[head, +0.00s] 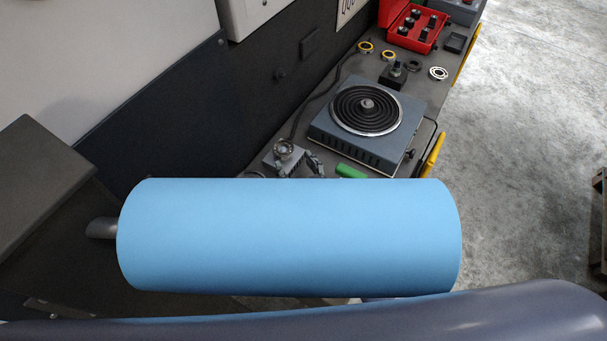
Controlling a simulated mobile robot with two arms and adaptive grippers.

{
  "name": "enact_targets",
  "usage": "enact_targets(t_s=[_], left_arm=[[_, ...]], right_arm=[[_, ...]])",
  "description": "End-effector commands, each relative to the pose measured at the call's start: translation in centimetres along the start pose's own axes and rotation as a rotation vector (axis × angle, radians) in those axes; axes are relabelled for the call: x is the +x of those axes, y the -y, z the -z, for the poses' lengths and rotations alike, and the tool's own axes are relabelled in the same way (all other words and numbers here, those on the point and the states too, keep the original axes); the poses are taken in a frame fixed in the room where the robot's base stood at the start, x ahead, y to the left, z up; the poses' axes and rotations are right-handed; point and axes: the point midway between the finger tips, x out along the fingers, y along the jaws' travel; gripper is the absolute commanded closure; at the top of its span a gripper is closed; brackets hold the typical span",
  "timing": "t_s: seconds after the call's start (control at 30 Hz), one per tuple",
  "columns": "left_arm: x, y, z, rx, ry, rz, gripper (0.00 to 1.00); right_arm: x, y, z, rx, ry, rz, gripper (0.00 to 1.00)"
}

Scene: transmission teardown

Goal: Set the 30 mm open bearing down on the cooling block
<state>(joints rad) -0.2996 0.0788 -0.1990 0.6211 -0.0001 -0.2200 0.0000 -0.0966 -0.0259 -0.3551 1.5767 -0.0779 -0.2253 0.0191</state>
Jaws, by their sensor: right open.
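A ring-shaped metal bearing (284,147) shows on top of the small grey finned cooling block (282,164), on the near part of the bench. It looks flat on the block, but it is too small to tell its exact seating. My right gripper (314,161) shows as a small grey shape just right of the block, open and apart from the bearing. Its lower part is hidden behind a large blue roll. My left gripper is out of view.
The blue roll (290,237) covers the near bench. A coil hotplate (325,126) stands beyond the block. A green-handled item (351,171) lies right of my gripper. Several rings, a dark post stand (395,75) and a red socket case (400,40) are farther back.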

Motion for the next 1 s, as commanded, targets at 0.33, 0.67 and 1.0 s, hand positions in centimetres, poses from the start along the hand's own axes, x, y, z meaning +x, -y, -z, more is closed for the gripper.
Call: enact_targets(t_s=[0.33,0.67,1.0], left_arm=[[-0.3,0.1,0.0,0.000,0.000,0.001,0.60],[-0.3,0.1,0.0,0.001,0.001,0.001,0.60],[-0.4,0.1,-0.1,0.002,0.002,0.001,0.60]], right_arm=[[-4.3,0.0,0.0,0.000,0.000,0.001,0.41],[-4.6,0.0,0.0,0.000,0.000,0.001,0.41],[-4.6,0.0,0.1,0.000,0.000,0.000,0.41]])
